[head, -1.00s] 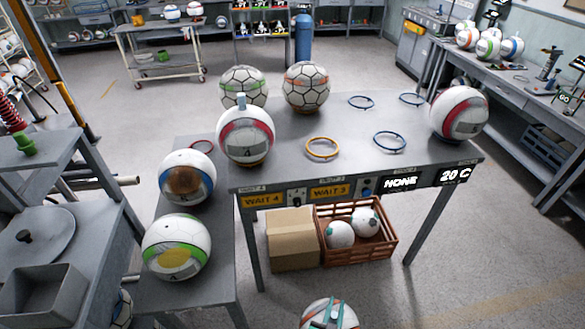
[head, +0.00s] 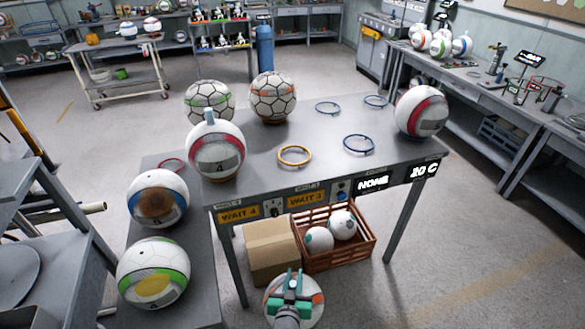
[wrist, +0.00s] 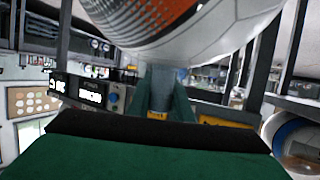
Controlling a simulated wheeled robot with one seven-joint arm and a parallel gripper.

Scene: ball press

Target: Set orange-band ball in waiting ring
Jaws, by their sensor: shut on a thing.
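The orange-band ball (head: 316,297) is white with orange on its side and is at the bottom of the head view, in front of the table. My gripper (head: 291,286), with teal-green jaws, is shut on it. In the wrist view the ball (wrist: 200,45) fills the top, with a large dotted orange-red patch, and a grey stem below it is between my green fingers (wrist: 160,95). An orange ring (head: 295,163) lies empty on the table behind the WAIT 3 sign (head: 307,199).
A red-banded ball (head: 215,155) stands left of the orange ring, above the WAIT 4 sign. Two hexagon-patterned balls (head: 272,97) stand behind; another red-banded ball (head: 421,111) stands at the right end. A cardboard box (head: 270,250) and brown crate (head: 335,262) are under the table.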

